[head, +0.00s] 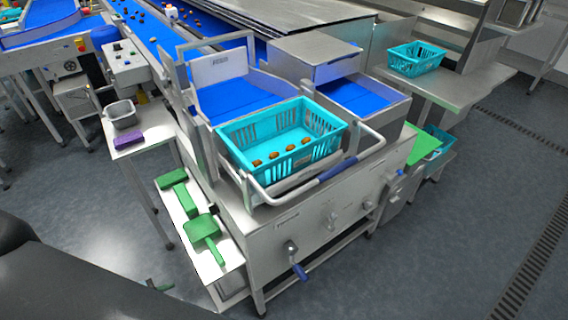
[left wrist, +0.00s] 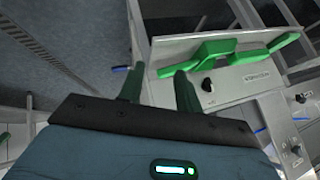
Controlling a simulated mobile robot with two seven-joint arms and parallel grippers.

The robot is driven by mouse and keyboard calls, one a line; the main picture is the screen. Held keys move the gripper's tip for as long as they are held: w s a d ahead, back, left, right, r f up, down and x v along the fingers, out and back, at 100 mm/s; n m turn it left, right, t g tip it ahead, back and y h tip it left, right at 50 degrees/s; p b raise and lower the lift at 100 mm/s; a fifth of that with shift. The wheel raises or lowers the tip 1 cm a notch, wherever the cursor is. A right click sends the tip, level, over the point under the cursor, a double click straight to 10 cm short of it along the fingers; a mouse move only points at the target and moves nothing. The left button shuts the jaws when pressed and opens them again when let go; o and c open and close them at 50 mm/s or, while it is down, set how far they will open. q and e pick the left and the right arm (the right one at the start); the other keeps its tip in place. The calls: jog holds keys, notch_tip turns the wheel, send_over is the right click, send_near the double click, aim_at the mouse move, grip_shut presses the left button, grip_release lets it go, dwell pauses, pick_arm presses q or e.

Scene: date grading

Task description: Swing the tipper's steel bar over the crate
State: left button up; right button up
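The tipper (head: 290,235) is a pale steel cabinet with a cradle on top. A turquoise slotted crate (head: 235,137) sits level in the cradle, with several brown dates on its floor. The steel bar (head: 337,168) is a bent tube with a blue grip sleeve, running low around the crate's front side, not across its top. My left gripper (head: 159,286) is at the lower left, well away from the bar. In the left wrist view its two dark green fingers (left wrist: 160,90) stand apart with nothing between them. My right gripper is not in view.
A white side shelf (head: 208,265) holds a green brush and green scoop (head: 203,228), between my left gripper and the tipper. A small table with a grey tub (head: 121,113) and purple block (head: 128,140) stands left. Another turquoise crate (head: 415,59) is at right. Floor in front is clear.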

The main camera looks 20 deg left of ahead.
pick_arm(q)
jog(key=s+d+f+n, duration=0.1)
jog(key=s+d+n, duration=0.1)
jog(key=d, duration=0.6)
jog(key=s+d+f+n+t, duration=0.1)
jog(key=s+d+n, duration=0.1)
jog(key=d+n, duration=0.3)
jog(key=d, duration=0.3)
jog(key=shift+s+d+h, duration=0.2)
jog(key=shift+d+h, duration=0.1)
jog(key=shift+d, duration=0.05)
